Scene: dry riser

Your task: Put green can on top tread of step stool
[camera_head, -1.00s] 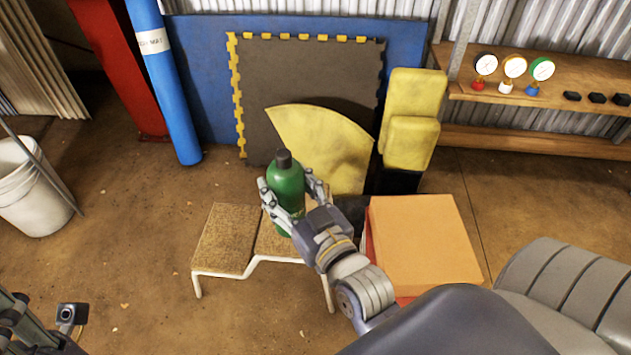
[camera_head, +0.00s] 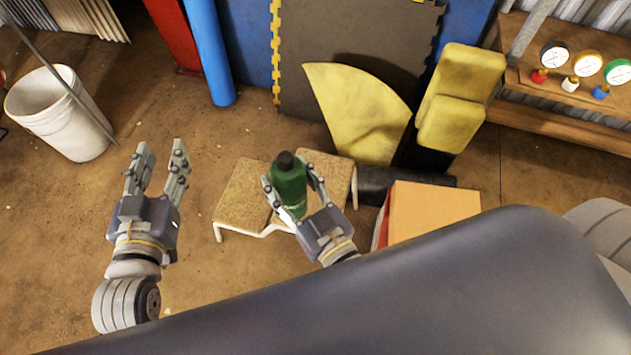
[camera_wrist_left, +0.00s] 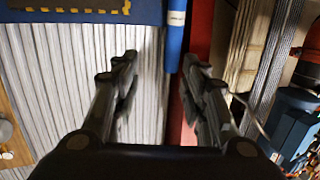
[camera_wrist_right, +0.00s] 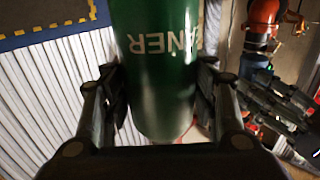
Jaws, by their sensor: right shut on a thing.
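The green can (camera_head: 289,188), a bottle shape with a black cap, is upright between the fingers of my right gripper (camera_head: 294,186). The right wrist view shows the can (camera_wrist_right: 158,70) close up with white lettering on it. My right gripper is shut on it. The step stool (camera_head: 243,197) has two tan treads and a white frame. The can overlaps the stool in the head view; I cannot tell whether it touches a tread. My left gripper (camera_head: 158,172) is open and empty, left of the stool; its fingers also show apart in the left wrist view (camera_wrist_left: 158,85).
An orange box (camera_head: 432,210) stands right of the stool. A yellow wedge (camera_head: 358,110) and yellow blocks (camera_head: 455,95) stand behind. A white bucket (camera_head: 62,110) and a blue roll (camera_head: 207,50) are at left. A shelf with gauges (camera_head: 560,120) is at right.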

